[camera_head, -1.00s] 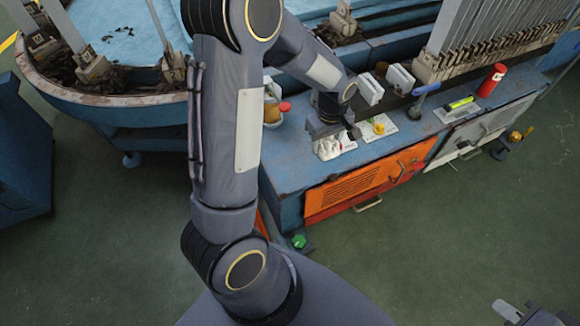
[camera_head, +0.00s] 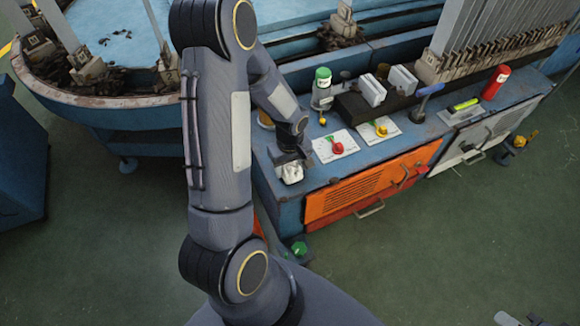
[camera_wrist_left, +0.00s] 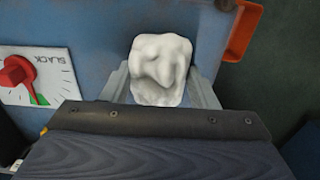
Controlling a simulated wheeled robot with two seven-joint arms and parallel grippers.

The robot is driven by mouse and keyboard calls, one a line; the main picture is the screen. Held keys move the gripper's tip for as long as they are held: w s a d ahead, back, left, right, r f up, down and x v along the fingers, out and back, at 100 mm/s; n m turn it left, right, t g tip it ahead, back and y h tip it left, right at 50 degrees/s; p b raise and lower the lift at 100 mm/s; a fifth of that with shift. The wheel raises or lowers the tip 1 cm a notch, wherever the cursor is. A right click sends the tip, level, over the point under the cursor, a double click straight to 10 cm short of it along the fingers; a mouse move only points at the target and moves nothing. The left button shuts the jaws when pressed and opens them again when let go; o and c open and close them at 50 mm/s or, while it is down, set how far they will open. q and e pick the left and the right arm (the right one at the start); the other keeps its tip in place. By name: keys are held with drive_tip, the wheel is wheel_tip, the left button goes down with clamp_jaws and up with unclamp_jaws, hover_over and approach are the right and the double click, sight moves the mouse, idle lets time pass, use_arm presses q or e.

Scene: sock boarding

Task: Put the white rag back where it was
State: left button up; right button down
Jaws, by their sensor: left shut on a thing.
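The white rag (camera_head: 292,174) is a crumpled lump at the left end of the blue bench top (camera_head: 320,176). My left gripper (camera_head: 290,170) is over it and shut on it. In the left wrist view the rag (camera_wrist_left: 160,70) sits between the two fingers of my left gripper (camera_wrist_left: 163,85), with the blue surface around it. I cannot tell whether the rag touches the bench. My right gripper (camera_head: 515,316) shows only in part at the bottom right edge; its fingers cannot be made out.
Right of the rag is a dial plate with a red knob (camera_head: 337,147), marked SLACK in the left wrist view. An orange drawer front (camera_head: 360,188) lies below.

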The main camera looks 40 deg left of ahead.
use_arm(q)
drive_tip(key=shift+r, duration=0.1)
drive_tip(key=o, duration=0.9)
drive_tip(key=shift+o, duration=0.2)
drive_tip(key=shift+r, duration=0.25)
drive_tip(key=s+d+r+m+t+h+p, duration=0.1)
drive_tip(key=s+d+r+m+p, duration=0.15)
drive_tip(key=r, duration=0.85)
drive_tip(key=s+d+r+m+t+h+p, duration=0.1)
drive_tip(key=s+d+r, duration=0.15)
drive_tip(key=r, duration=0.75)
drive_tip(key=s+d+r+m+t+h, duration=0.1)
drive_tip(key=s+d+r+m, duration=0.2)
drive_tip(key=s, duration=0.2)
drive_tip(key=s+d+r+m+t, duration=0.2)
drive_tip(key=s+d+m, duration=0.1)
drive_tip(key=s+m, duration=0.1)
drive_tip(key=shift+s+d+r+t+h, duration=0.3)
drive_tip(key=shift+s+r+h, duration=0.1)
